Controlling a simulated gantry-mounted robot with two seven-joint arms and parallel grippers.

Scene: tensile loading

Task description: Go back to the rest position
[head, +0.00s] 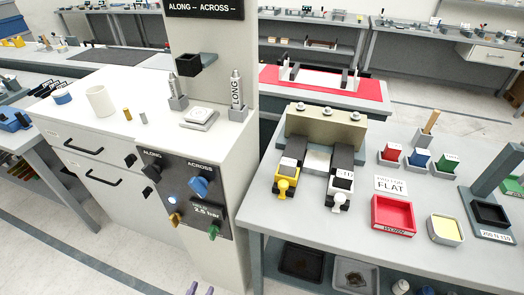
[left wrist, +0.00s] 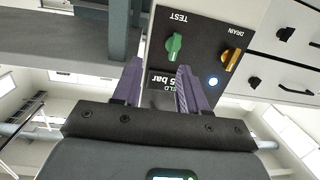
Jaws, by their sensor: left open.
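The fingers look clear of the knobs. My right gripper is in neither view.
A grey table (head: 330,225) at the right bears a fixture with yellow and white clamps, a red tray (head: 393,215), a yellow-filled tray (head: 445,229) and coloured blocks. The white cabinet (head: 85,150) with drawers stands left. Floor (head: 60,260) is clear at lower left.

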